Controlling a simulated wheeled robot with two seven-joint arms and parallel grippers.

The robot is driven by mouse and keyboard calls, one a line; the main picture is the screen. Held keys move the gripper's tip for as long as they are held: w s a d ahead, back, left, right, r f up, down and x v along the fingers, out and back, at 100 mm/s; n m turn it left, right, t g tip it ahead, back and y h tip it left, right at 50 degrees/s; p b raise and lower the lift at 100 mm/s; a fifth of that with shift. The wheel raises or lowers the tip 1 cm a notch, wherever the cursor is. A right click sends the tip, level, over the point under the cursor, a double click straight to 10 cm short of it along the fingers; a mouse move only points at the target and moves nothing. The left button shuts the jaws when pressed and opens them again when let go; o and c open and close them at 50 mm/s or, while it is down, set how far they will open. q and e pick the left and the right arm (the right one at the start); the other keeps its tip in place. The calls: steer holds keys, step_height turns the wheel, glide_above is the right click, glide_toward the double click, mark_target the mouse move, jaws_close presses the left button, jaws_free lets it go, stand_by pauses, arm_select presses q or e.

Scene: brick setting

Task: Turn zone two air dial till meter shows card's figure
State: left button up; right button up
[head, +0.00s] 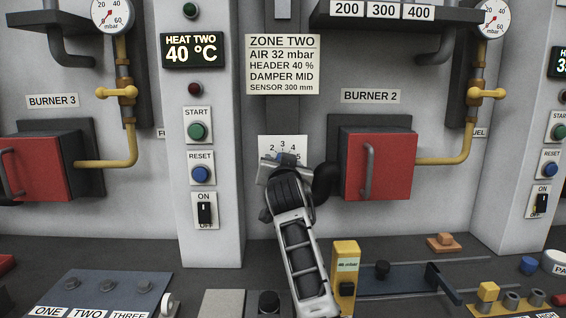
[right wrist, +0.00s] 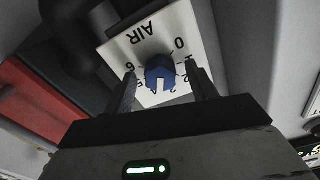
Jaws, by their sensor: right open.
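The zone two card (head: 282,65) hangs on the wall and reads AIR 32 mbar. Below it is the white AIR dial plate (head: 269,146) with its blue knob (head: 287,159), partly hidden by my right gripper (head: 283,165). In the right wrist view, the fingers of my right gripper (right wrist: 161,72) are open on either side of the blue knob (right wrist: 159,70), with gaps showing. A pale notch on the knob faces the lower numbers; the exact figure is unclear. A yellow meter (head: 346,274) on the bench has a small display that seems to read 40 mbar. My left gripper is not in view.
A black pipe (head: 326,180) and red burner 2 door (head: 380,165) lie close right of the dial. A white pillar (head: 205,235) with buttons stands to the left. A dark sliding rail (head: 400,280) and blocks occupy the bench front right.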

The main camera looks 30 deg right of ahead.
steer(key=shift+w+d, duration=0.15)
steer(key=c, duration=1)
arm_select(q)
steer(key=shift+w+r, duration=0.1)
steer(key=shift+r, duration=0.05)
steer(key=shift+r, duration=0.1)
